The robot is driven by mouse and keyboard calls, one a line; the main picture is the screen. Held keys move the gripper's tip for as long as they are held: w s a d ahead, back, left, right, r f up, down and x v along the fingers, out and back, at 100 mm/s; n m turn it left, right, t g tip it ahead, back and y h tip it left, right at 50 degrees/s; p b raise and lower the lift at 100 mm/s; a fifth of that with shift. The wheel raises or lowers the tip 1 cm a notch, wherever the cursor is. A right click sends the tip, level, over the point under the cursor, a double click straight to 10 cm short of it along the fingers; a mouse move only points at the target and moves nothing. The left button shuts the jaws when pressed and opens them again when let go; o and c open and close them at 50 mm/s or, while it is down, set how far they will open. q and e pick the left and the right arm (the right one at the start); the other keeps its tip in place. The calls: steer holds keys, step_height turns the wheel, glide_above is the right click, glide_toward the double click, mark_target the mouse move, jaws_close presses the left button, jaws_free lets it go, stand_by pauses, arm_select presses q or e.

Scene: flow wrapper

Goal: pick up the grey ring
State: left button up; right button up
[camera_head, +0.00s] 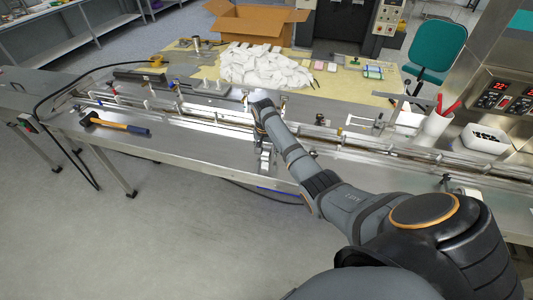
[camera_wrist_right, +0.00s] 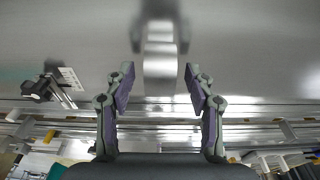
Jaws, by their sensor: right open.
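My right gripper (camera_wrist_right: 158,74) is open, with its two fingers apart in the right wrist view. A light grey, shiny, banded piece (camera_wrist_right: 160,55) shows between and just beyond the fingertips over a smooth steel surface. It looks like the grey ring, but its hole does not show and I cannot tell whether the fingers touch it. A darker shape above it may be its reflection. In the head view my right arm reaches to the middle of the steel machine bed (camera_head: 180,143); the ring cannot be made out there. My left gripper is not in view.
A hammer (camera_head: 115,124) lies on the left of the bed. Behind are a pile of white packets (camera_head: 262,66), a cardboard box (camera_head: 252,22) and a green chair (camera_head: 436,47). A white cup (camera_head: 437,126) and a white bin (camera_head: 484,139) stand at the right.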

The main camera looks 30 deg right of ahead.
jaws_close()
steer(key=shift+r, duration=0.15)
